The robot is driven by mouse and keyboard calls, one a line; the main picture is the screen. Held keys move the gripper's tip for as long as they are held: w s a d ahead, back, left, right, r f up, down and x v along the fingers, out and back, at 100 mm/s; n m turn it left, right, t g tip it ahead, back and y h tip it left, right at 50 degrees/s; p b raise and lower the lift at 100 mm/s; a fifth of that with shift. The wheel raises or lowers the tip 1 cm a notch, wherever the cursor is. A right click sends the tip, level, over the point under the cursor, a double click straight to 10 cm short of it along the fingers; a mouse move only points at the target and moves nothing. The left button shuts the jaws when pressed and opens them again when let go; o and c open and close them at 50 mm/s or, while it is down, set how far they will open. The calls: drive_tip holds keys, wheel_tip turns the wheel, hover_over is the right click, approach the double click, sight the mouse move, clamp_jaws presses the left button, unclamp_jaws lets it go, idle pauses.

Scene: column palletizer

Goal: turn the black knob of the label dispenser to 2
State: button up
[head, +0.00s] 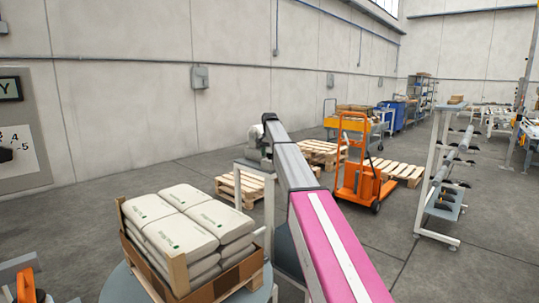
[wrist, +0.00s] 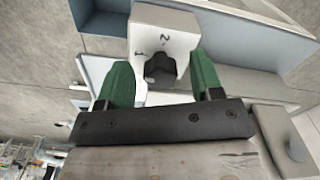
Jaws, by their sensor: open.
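In the wrist view, the black knob (wrist: 160,70) sits on a white face of the label dispenser (wrist: 172,22). A "2" is printed above the knob and a "1" to its upper left. I cannot tell for sure which number the knob points at. My gripper (wrist: 160,82) has two green fingers, spread open, one on the left and one on the right of the knob in the picture. Gaps show between the fingers and the knob, and nothing is held. My gripper does not show in the head view.
In the head view, a grey panel (head: 24,180) at the left edge carries another dial with a "4" and "5". A box of white sacks (head: 180,221) stands at the lower left. Wooden pallets (head: 240,186) and an orange lift truck (head: 361,170) stand behind; grey floor lies between.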

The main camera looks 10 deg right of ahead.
drive_tip(key=c, duration=0.9)
drive_tip(key=shift+m, duration=0.3)
drive_tip(key=m, duration=0.3)
drive_tip(key=shift+m, duration=0.3)
drive_tip(key=m, duration=0.4)
drive_tip(key=shift+w+a+m, duration=0.1)
drive_tip(key=shift+m, duration=0.2)
drive_tip(key=m, duration=0.4)
drive_tip(key=shift+w, duration=0.1)
drive_tip(key=shift+w+m, duration=0.1)
drive_tip(key=shift+m, duration=2.4)
